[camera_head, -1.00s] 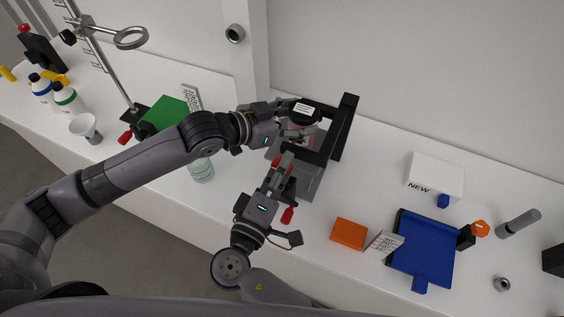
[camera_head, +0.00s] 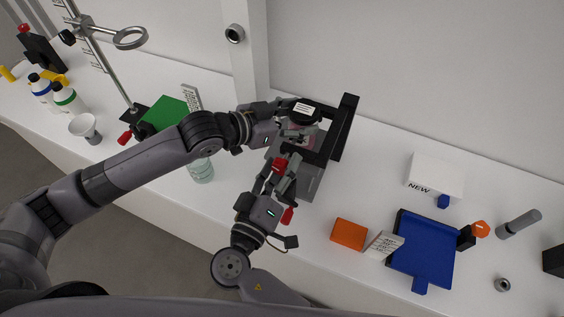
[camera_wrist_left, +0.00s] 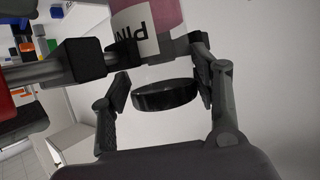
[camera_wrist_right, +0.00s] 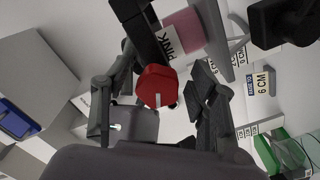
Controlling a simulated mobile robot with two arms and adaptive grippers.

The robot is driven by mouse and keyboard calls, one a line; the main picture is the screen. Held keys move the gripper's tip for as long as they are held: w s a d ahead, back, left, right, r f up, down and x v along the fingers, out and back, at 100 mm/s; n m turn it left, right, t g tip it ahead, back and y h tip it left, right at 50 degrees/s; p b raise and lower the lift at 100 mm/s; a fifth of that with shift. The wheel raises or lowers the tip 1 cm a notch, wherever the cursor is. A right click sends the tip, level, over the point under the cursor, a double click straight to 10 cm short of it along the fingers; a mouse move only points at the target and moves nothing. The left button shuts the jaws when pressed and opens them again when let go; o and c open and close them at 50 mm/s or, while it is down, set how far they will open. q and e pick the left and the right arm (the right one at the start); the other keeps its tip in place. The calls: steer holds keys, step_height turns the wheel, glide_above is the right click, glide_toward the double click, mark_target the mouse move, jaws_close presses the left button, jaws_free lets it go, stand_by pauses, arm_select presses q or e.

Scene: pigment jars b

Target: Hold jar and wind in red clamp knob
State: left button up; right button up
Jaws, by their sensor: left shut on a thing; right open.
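The pink jar (camera_wrist_right: 182,36), with a "PINK" label and a black lid (camera_head: 304,112), stands in a dark clamp frame (camera_head: 344,128). My left gripper (camera_head: 292,122) is shut on the jar near its lid; the lid (camera_wrist_left: 166,95) lies between its fingers in the left wrist view. The red clamp knob (camera_wrist_right: 157,86) is on the side of the frame and shows partly in the head view (camera_head: 280,166). My right gripper (camera_wrist_right: 165,95) is open, with its fingers on either side of the knob. Whether they touch it is unclear.
A glass jar (camera_head: 201,171) stands below my left forearm. An orange block (camera_head: 349,234), a blue tray (camera_head: 423,262) and a white "NEW" box (camera_head: 434,178) lie to the right. A metal stand (camera_head: 117,80) is at left.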

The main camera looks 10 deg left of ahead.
steer(key=v, duration=0.7)
steer(key=shift+s, duration=0.15)
stand_by(0.3)
steer(key=s+f+m+t+y, duration=0.2)
steer(key=s+f+m+t, duration=0.2)
steer(key=t, duration=0.1)
steer(key=x, duration=1.2)
steer(key=shift+w+f, duration=0.15)
steer(key=shift+c, duration=0.6)
